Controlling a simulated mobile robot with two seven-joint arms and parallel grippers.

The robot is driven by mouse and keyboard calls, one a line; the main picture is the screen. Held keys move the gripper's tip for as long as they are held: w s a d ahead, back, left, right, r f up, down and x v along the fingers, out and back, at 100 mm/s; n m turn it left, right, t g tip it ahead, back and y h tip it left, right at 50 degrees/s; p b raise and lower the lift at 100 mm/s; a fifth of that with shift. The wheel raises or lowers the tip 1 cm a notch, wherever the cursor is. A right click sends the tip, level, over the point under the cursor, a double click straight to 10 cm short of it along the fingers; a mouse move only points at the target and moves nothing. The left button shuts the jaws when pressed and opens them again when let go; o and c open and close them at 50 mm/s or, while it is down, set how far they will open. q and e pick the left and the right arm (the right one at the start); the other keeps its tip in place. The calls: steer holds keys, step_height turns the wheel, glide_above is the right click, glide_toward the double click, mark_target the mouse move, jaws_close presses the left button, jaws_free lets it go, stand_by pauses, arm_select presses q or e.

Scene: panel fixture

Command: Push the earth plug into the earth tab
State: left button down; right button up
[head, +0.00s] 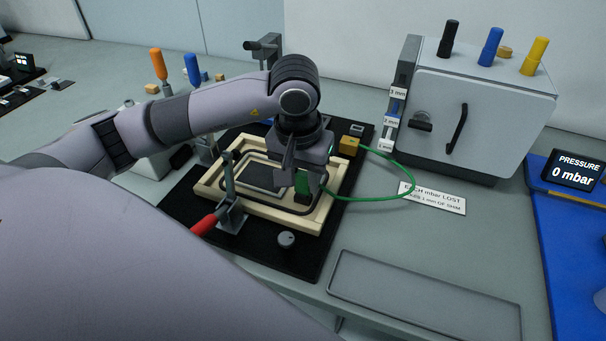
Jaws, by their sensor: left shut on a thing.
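My left gripper (300,170) points down over the right part of a cream panel frame (268,215). It is shut on the green earth plug (302,183), which is partly covered by the fingers. A green cable loops to the right from beside the plug and back to a yellow-brown block (349,146) at the frame's far right corner. A dark piece shows just below the plug; I cannot tell whether it is the earth tab or whether the plug touches it. My right gripper is not in view.
The frame lies on a black board (300,262) with a red-handled clamp (207,222) and a knob (286,239). A grey cabinet (485,110) stands at the back right. An empty grey tray (425,300) lies in front. A blue stand with a pressure display (573,171) is far right.

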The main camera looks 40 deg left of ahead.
mark_target(302, 175)
arm_select(q)
steer(key=shift+f+b, duration=0.4)
steer(key=shift+f, duration=0.1)
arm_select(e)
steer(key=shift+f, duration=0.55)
arm_select(q)
steer(key=c, duration=0.7)
jaws_free()
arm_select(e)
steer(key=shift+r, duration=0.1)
arm_select(q)
steer(key=shift+o, duration=0.2)
steer(key=shift+r, duration=0.45)
steer(key=r, duration=0.4)
steer(key=s+r, duration=0.1)
steer(key=r, duration=0.1)
steer(key=shift+d+r, duration=0.15)
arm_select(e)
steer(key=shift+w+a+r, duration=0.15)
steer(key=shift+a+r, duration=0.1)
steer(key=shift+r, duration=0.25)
arm_select(q)
steer(key=shift+s, duration=0.1)
